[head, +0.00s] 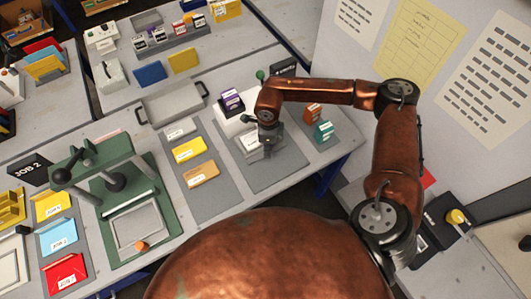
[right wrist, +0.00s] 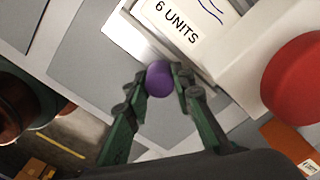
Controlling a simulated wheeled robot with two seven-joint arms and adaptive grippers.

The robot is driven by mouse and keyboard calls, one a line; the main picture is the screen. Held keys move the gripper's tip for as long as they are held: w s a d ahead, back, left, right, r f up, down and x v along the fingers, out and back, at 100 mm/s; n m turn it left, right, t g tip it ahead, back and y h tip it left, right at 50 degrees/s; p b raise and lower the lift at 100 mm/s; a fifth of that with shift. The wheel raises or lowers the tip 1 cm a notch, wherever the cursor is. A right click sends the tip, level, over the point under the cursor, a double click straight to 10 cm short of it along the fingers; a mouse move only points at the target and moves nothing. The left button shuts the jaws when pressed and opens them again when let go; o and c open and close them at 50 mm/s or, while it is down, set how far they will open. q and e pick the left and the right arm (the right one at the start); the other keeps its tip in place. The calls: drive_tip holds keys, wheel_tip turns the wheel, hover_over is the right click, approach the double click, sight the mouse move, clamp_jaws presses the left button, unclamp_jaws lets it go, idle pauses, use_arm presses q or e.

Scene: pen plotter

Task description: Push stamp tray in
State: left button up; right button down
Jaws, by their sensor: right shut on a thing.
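The stamp tray is a silver-grey tray (right wrist: 128,38) carrying a white card (right wrist: 188,20) marked "6 UNITS" in the right wrist view. A round purple knob (right wrist: 159,77) sits at its near edge. My right gripper (right wrist: 160,84) has its two dark green fingers shut on this knob, one on each side. In the head view my right gripper (head: 269,143) is low over the tray (head: 246,141), in front of the white stamping machine (head: 230,121), and partly hides it. How far the tray is out is hard to tell. My left gripper is not in view.
A white housing with a large red round part (right wrist: 296,78) is close beside the gripper. Purple stamps (head: 231,101) are at the machine. Yellow and orange cards (head: 190,150) and a green press (head: 130,195) are left.

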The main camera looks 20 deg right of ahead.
drive_tip(key=shift+w+r, duration=0.1)
drive_tip(key=shift+w, duration=0.15)
drive_tip(key=c, duration=2)
unclamp_jaws()
drive_tip(key=shift+w, duration=0.1)
drive_tip(key=shift+o, duration=0.3)
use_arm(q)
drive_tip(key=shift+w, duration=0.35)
use_arm(e)
drive_tip(key=shift+r, duration=0.15)
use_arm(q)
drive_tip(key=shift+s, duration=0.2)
use_arm(e)
wheel_tip(320, 180, up, 12)
drive_tip(key=shift+f, duration=0.2)
